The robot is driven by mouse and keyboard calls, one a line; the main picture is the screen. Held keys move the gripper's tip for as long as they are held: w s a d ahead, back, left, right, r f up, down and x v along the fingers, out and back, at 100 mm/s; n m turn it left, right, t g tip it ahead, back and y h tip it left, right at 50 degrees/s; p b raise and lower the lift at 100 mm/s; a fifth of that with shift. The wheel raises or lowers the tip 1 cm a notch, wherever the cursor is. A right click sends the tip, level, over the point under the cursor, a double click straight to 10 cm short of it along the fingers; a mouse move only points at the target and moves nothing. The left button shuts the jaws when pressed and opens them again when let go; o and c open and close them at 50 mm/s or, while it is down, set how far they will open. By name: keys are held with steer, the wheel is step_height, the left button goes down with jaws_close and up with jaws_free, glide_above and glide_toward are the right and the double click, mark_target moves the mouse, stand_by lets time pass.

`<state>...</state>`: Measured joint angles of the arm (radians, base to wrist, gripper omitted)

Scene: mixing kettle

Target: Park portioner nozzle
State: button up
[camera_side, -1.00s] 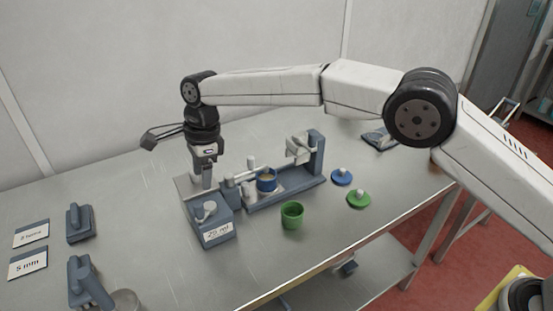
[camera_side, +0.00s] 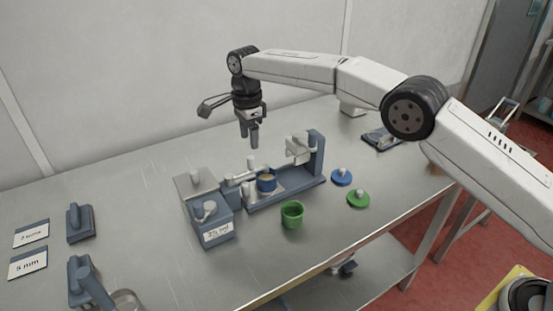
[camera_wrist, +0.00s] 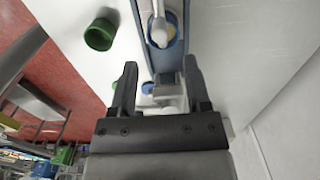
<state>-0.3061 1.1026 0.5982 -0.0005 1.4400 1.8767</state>
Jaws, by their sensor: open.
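The portioner (camera_side: 210,219) is a blue-grey box with a white label and a round grey knob on top. Its pale nozzle arm (camera_side: 240,178) reaches right from the box towards a blue pot (camera_side: 267,183). My gripper (camera_side: 254,143) points down, open and empty, in the air above and behind the pot. Its two dark fingers (camera_wrist: 160,85) stand apart in the wrist view.
A blue-grey stand (camera_side: 316,160) with a grey head rises right of the pot. A green cup (camera_side: 292,215), a blue lid (camera_side: 341,177) and a green lid (camera_side: 358,198) lie in front and right. Label cards (camera_side: 30,233) and small blue-grey fixtures (camera_side: 80,222) are at left.

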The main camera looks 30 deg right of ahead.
mark_target(250, 157)
steer(key=shift+f, duration=3.7)
steer(key=shift+f, duration=0.1)
steer(key=c, duration=0.6)
